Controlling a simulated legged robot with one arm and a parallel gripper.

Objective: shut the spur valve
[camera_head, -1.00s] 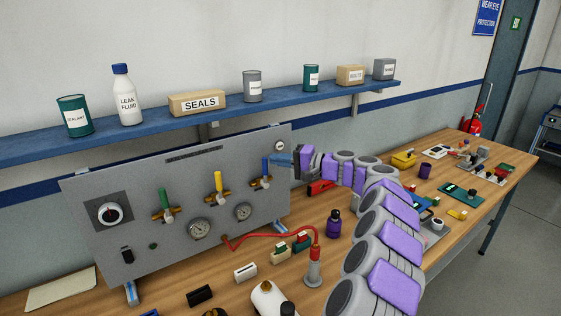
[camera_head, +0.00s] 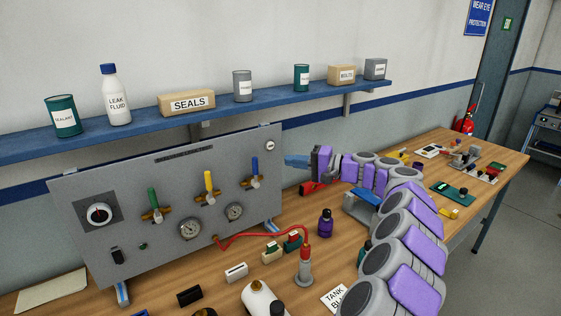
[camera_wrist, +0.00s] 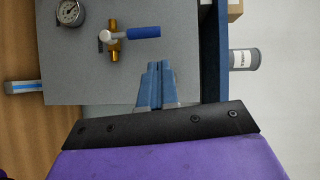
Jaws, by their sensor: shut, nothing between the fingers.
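A grey panel (camera_head: 120,185) stands on the bench with three valves in a row. Their handles are green (camera_head: 153,198), yellow (camera_head: 208,182) and blue (camera_head: 255,167), all pointing up. I cannot read which one is the spur valve. My gripper (camera_head: 290,160), with blue fingers, is shut and empty just right of the panel, apart from the blue-handled valve. In the wrist view, turned sideways, the shut fingertips (camera_wrist: 154,68) point towards the panel beside that valve's blue handle (camera_wrist: 144,32) and brass body (camera_wrist: 114,42). No contact shows.
A blue shelf (camera_head: 215,118) with several containers runs above the panel. Gauges (camera_head: 190,229) and a red hose (camera_head: 262,236) sit below the valves. A purple bottle (camera_head: 325,223) and a grey stand (camera_head: 304,270) are on the bench (camera_head: 290,205) in front.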

